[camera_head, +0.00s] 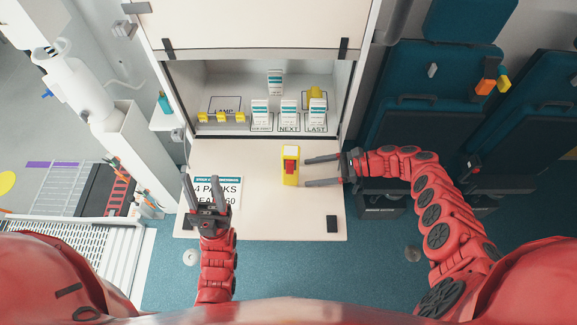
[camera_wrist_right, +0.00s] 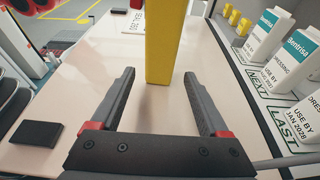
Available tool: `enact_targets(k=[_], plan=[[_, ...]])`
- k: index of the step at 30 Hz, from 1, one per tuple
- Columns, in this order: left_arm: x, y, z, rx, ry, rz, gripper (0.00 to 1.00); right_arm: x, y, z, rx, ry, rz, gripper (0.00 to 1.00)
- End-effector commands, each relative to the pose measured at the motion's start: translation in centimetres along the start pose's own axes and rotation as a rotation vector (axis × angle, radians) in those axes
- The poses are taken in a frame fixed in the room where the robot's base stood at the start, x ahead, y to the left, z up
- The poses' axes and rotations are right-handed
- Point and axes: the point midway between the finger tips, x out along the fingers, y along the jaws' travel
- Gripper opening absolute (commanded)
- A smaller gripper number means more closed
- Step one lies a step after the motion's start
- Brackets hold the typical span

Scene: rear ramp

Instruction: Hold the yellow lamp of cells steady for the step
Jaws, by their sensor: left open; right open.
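The yellow lamp (camera_head: 291,170) with a red part on its front stands on the pale fold-down shelf (camera_head: 260,215). My right gripper (camera_head: 307,172) is open just to the right of the lamp, its fingers pointing at it. In the right wrist view the lamp (camera_wrist_right: 168,40) rises as a plain yellow block just beyond and between the open fingertips (camera_wrist_right: 159,74); I cannot tell whether they touch it.
The cabinet above the shelf holds several white packs (camera_head: 275,82), small yellow blocks (camera_head: 221,117) and another yellow item (camera_head: 315,92). A dark pad (camera_head: 332,224) lies at the shelf's front right; it also shows in the right wrist view (camera_wrist_right: 38,131). Blue seats (camera_head: 440,75) stand right.

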Motion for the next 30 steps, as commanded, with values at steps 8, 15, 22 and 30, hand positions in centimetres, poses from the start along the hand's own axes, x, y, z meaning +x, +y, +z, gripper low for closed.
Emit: enact_targets(k=[8, 15, 22, 30], plan=[[-0.4, 0.0, 0.1, 0.000, 0.000, 0.000, 0.50, 4.5, 0.1, 0.0, 0.001, -0.001, 0.002, 0.79], [-0.6, 0.0, 0.1, 0.000, 0.000, 0.000, 0.50, 6.2, -0.1, -0.1, -0.001, 0.001, -0.002, 0.79], [-0.6, 0.0, 0.1, 0.000, 0.000, 0.000, 0.50, 6.3, -0.1, -0.1, -0.001, 0.001, -0.002, 0.79], [-0.6, 0.0, 0.1, 0.000, 0.000, 0.000, 0.50, 6.2, 0.0, -0.1, 0.000, 0.001, -0.002, 0.30]])
